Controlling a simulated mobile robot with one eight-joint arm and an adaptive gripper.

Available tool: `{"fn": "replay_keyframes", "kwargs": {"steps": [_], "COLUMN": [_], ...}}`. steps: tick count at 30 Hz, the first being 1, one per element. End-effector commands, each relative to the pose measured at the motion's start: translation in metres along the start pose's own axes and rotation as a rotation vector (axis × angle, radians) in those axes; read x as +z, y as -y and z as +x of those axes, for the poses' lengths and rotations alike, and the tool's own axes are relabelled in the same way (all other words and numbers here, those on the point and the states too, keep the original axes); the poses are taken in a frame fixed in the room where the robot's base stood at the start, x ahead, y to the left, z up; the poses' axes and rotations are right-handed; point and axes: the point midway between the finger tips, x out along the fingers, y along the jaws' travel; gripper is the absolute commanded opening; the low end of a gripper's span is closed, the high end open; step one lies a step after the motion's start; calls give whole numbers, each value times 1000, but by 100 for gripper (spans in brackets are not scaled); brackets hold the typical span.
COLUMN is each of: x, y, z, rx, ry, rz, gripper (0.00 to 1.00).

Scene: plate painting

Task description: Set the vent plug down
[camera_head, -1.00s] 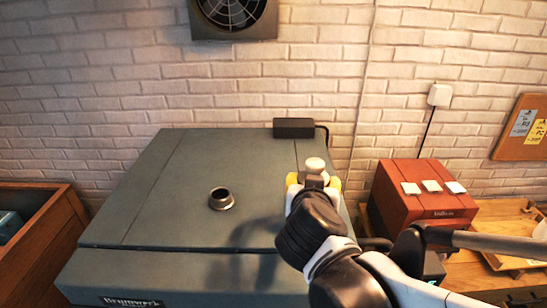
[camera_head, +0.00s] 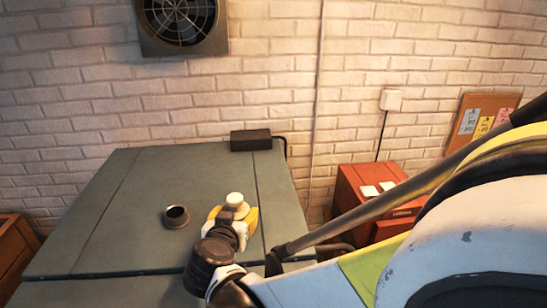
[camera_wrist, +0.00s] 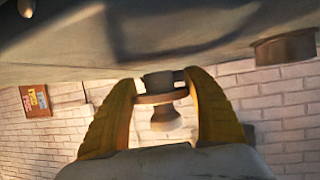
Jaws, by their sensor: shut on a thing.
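The vent plug (camera_head: 235,200) has a cream knob and a darker, collar-like body. My gripper (camera_head: 233,216), with yellow fingers, is shut on it over the right part of the grey-green kiln lid (camera_head: 110,220). In the wrist view the plug (camera_wrist: 164,118) sits between the two fingers (camera_wrist: 163,105), its dark end towards the lid (camera_wrist: 90,55). I cannot tell whether it touches the lid. The dark vent collar (camera_head: 176,217) stands on the lid to the left of my gripper, and also shows in the wrist view (camera_wrist: 285,48).
A dark block (camera_head: 251,140) sits at the lid's back right edge. A red box (camera_head: 360,190) with pale pieces on top stands to the right. A brick wall (camera_head: 270,100) with a fan (camera_head: 181,22) is behind. The lid's left part is clear.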

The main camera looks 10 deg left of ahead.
Motion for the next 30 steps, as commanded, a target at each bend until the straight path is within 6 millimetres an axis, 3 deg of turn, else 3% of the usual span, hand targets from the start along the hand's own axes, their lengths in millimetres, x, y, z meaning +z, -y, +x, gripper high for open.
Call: {"fn": "replay_keyframes", "kwargs": {"steps": [3, 15, 16, 18, 30], "x": [11, 17, 17, 16, 11], "y": [0, 0, 0, -1, -1], "z": [5, 7, 7, 7, 5], "rx": [0, 0, 0, 0, 0], "ry": [-1, 0, 0, 0, 0], "rz": [0, 0, 0, 0, 0], "gripper": [26, 26, 64, 85, 85]}}
